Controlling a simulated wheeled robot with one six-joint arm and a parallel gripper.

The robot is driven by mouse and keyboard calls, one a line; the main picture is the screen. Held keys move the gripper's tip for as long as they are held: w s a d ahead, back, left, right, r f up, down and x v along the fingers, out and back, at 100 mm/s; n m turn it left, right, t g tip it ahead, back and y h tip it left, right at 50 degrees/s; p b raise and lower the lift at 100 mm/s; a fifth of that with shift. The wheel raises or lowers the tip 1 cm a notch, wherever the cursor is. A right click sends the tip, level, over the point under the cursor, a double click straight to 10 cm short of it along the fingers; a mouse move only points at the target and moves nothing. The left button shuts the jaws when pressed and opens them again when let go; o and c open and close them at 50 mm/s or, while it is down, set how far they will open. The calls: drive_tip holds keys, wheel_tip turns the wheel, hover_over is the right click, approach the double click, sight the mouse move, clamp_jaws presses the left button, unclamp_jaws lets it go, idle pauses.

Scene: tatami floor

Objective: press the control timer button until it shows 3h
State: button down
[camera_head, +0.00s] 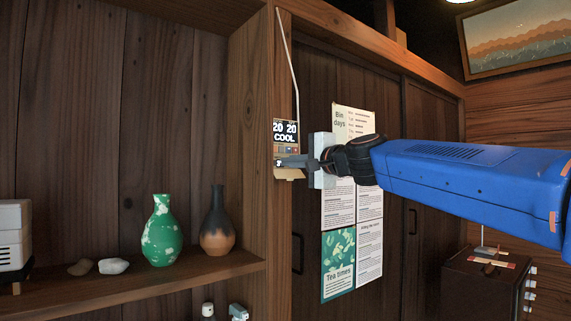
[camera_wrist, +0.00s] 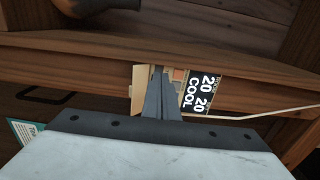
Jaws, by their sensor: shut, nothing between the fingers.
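The control (camera_head: 286,131) is a small panel on the wooden post, with a black display reading "20 20 COOL" in white. It also shows sideways in the wrist view (camera_wrist: 203,92). A row of small coloured buttons sits under the display. My gripper (camera_head: 279,162) is shut and empty, with its tips at the control's lower part, over or just in front of it. In the wrist view my gripper (camera_wrist: 158,72) covers part of the button area. I cannot tell whether the tips touch a button, and the timer button's label is not readable. No 3h reading is visible.
Paper notices (camera_head: 352,200) hang on the dark doors right of the post. A shelf (camera_head: 170,283) at the left holds a green vase (camera_head: 162,231), a dark-and-orange vase (camera_head: 216,222) and stones. A cable (camera_head: 289,50) runs up from the control. A brown case (camera_head: 482,285) stands at lower right.

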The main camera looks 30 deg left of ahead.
drive_tip(key=v, duration=0.9)
drive_tip(key=shift+f, duration=0.1)
idle(1.5)
